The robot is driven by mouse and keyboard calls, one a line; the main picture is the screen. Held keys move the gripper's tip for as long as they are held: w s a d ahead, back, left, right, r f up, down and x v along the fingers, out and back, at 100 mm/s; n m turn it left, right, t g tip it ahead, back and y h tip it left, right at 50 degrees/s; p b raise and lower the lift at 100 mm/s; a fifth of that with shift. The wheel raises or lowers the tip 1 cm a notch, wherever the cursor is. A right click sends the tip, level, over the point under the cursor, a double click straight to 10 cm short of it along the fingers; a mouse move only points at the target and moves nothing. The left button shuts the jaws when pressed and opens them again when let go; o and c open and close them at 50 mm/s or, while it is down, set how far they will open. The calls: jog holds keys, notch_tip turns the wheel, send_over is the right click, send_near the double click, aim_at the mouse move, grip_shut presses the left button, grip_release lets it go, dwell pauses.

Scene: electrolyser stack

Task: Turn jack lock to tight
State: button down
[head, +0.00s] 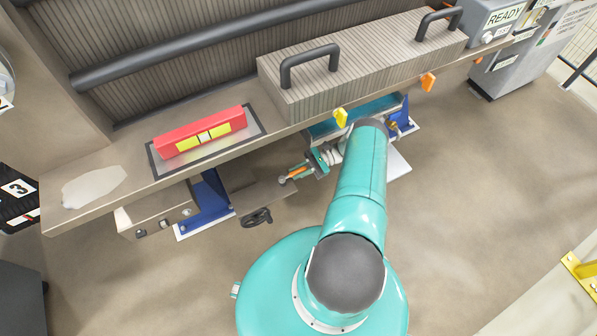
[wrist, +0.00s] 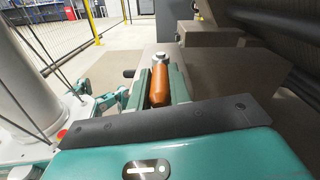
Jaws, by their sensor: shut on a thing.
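The jack lock shows as an orange lever handle (head: 298,173) below the front edge of the bench. In the wrist view the orange handle (wrist: 159,90) lies lengthwise between two green fingers, with a grey metal hub at its far end. My gripper (head: 308,169) is shut on this handle, and in the wrist view my gripper (wrist: 160,78) has a finger along each side of it. My teal arm reaches up from the lower middle of the head view and hides part of the space under the bench. No tight mark can be read.
A black handwheel (head: 257,217) sits low, left of the gripper. A blue jack stand (head: 207,200) is farther left.

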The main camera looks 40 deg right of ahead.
jog(key=shift+w, duration=0.1)
jog(key=c, duration=1.3)
grip_release()
jog(key=s+d, duration=0.1)
jog(key=d, duration=0.6)
jog(key=shift+s+d, duration=0.15)
jog(key=shift+d, duration=0.05)
